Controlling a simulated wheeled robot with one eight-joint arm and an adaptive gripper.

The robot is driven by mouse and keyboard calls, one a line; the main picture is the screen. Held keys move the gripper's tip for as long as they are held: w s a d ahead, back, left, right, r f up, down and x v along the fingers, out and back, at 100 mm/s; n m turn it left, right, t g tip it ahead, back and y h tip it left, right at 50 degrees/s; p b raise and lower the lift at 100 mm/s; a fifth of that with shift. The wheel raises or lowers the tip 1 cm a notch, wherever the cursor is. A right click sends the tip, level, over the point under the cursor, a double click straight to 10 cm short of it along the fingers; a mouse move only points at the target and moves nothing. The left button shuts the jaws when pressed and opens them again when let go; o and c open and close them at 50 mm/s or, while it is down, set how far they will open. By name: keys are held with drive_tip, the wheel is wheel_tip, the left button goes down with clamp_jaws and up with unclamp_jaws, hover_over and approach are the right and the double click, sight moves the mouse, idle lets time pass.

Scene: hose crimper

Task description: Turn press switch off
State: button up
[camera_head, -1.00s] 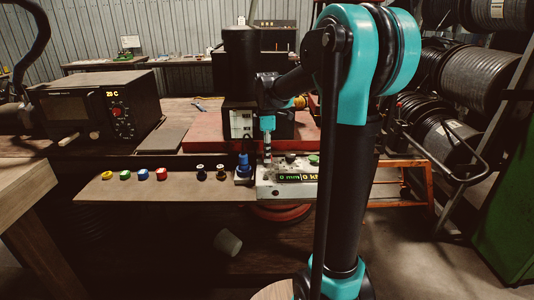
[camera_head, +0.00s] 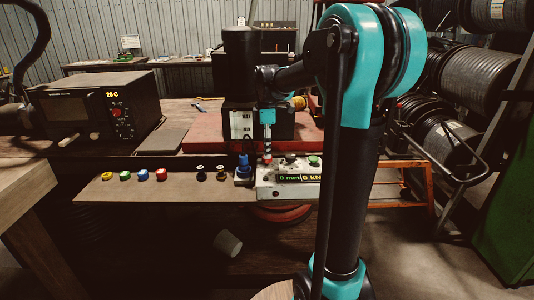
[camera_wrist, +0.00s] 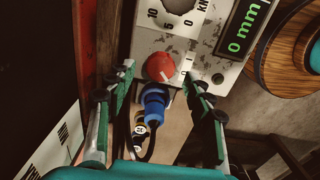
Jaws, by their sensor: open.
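A red rotary knob (camera_wrist: 160,67), apparently the press switch, sits on the worn light-grey control panel (camera_wrist: 196,42) in the wrist view. Small marks are printed to its right; its exact setting is hard to read. My gripper (camera_wrist: 158,74) is open, with one green finger on each side of the knob in the picture. Contact cannot be told. In the head view my gripper (camera_head: 267,146) points down over the left part of the panel (camera_head: 285,190). A small red spot under it may be the knob.
A blue plug (camera_wrist: 155,100) with a dark cable sits just below the knob. A green display (camera_wrist: 242,30) reads 0 mm. Yellow, green, blue, red and black buttons line the brown shelf (camera_head: 182,189) at left. The press (camera_head: 240,65) stands behind.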

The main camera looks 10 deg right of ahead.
wheel_tip(320, 180, up, 10)
drive_tip(key=shift+f, duration=0.2)
idle(0.3)
